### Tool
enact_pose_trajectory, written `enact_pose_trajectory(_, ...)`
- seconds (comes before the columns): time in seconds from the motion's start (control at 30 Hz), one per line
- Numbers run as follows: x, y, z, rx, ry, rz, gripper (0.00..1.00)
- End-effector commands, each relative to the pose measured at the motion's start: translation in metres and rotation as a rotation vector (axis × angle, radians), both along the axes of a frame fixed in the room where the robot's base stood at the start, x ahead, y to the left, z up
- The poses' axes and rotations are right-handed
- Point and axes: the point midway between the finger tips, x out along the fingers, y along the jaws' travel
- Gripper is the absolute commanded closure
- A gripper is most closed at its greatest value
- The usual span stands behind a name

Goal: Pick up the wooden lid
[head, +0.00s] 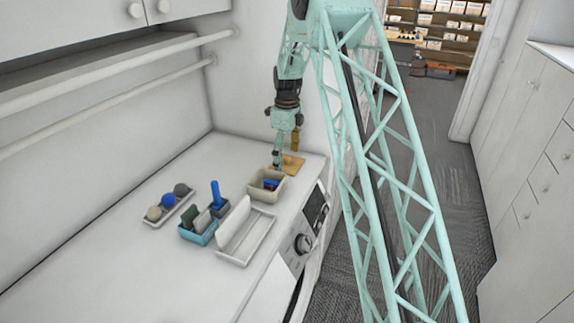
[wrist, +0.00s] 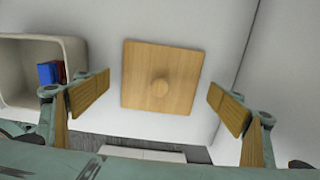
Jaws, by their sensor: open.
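The wooden lid (wrist: 155,60) is a flat, square, light wood plate with a round knob (wrist: 160,88) in its middle. In the wrist view it lies centred between the two fingers of my gripper (wrist: 160,107), which is open and empty. In the head view the lid (head: 293,164) lies on the white counter at its far end, just behind the beige box. My gripper (head: 284,160) is over or beside it there, and the arm hides part of the view. I cannot tell the exact height of the fingers above the lid.
A beige box (wrist: 72,55) holding blue and red items stands close beside the lid; it also shows in the head view (head: 252,191). Nearer are a white tray (head: 246,262), a blue bin (head: 200,240) and a tray with several balls (head: 152,224). The wall borders the counter.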

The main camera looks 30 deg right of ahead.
Motion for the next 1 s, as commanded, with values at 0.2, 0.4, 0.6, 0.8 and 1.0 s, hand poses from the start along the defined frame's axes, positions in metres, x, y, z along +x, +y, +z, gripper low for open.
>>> enact_pose_trajectory(0.2, 0.0001, -0.0001, 0.0002, 0.000, 0.000, 0.000, 0.12)
enact_pose_trajectory(0.4, 0.0001, -0.0001, 0.0003, 0.000, 0.000, 0.000, 0.12)
enact_pose_trajectory(0.6, 0.0001, -0.0001, 0.0004, 0.000, 0.000, 0.000, 0.22)
enact_pose_trajectory(0.8, 0.0001, 0.0001, 0.0004, 0.000, 0.000, 0.000, 0.40)
enact_pose_trajectory(1.0, -0.0001, 0.0000, -0.0001, 0.000, 0.000, 0.000, 0.58)
